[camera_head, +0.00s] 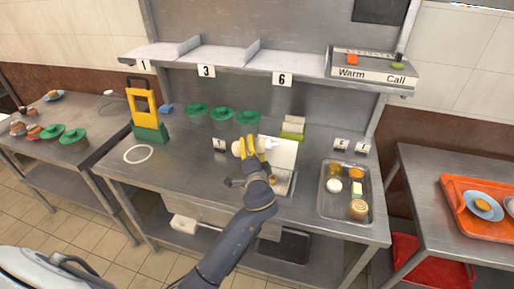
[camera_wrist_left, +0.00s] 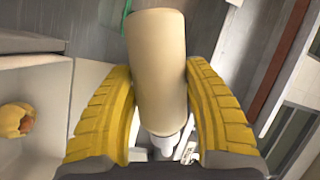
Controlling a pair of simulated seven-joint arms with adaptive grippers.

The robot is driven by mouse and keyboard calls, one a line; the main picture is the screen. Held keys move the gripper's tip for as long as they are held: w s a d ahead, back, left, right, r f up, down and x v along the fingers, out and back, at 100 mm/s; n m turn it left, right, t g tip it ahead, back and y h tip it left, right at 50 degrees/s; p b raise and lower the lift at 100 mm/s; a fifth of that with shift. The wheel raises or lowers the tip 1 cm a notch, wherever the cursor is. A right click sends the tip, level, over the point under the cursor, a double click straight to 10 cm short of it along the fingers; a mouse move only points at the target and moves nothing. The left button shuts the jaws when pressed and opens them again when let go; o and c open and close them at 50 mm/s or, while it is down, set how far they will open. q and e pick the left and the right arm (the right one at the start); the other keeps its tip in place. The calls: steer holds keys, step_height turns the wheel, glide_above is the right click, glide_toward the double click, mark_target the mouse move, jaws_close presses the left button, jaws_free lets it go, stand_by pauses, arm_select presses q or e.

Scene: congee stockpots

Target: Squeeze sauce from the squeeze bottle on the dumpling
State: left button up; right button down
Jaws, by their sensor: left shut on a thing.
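My left gripper (camera_head: 257,148) is above the middle of the steel counter. Its yellow fingers are shut on a cream squeeze bottle (camera_head: 239,149). In the left wrist view the bottle (camera_wrist_left: 158,68) lies between both fingers, with its pale nozzle (camera_wrist_left: 163,146) at the lower end of the picture. A yellow-orange food piece (camera_wrist_left: 15,119) shows at the left of that view, apart from the bottle; I cannot tell whether it is the dumpling. A white round piece (camera_head: 334,185), possibly a dumpling, sits on the metal tray (camera_head: 322,207) at right. My right gripper is not in view.
Green bowls (camera_head: 221,116) stand at the back of the counter. A yellow-green stand (camera_head: 147,116) and a white ring (camera_head: 139,153) are at left. A shelf (camera_head: 222,55) overhangs the back. An orange tray (camera_head: 459,211) is on the right table. The counter's left front is clear.

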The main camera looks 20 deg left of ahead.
mark_target(261, 143)
arm_select(q)
steer(key=a+m, duration=0.1)
steer(key=a+m+t, duration=0.1)
steer(key=m, duration=0.1)
steer(key=shift+s+a+f+m+t, duration=0.1)
steer(key=shift+a+m+t, duration=0.2)
steer(key=m+t, duration=0.1)
steer(key=m, duration=0.2)
steer(key=d+r+m+t+h, duration=0.1)
steer(key=m, duration=0.2)
steer(key=m+t+h, duration=0.1)
steer(key=m, duration=0.1)
steer(key=shift+d+r+m, duration=0.2)
steer(key=shift+r+m, duration=0.15)
steer(key=shift+m, duration=0.05)
steer(key=d+m, duration=0.1)
steer(key=d+m+t+h, duration=0.1)
steer(key=m, duration=0.1)
steer(key=shift+r+m+h, duration=0.15)
steer(key=shift+m+h, duration=0.15)
steer(key=shift+w+d+r+m+t+h, duration=0.15)
steer(key=shift+d+m+h, duration=0.35)
steer(key=shift+m, duration=0.55)
steer(key=shift+d+r+m+t+h, duration=0.1)
steer(key=shift+d+m+h, duration=0.25)
steer(key=shift+m+h, duration=0.5)
steer(key=shift+w+d+r+m+t+h, duration=0.15)
steer(key=shift+d+m+h, duration=0.25)
steer(key=shift+m, duration=0.8)
steer(key=shift+f, duration=0.1)
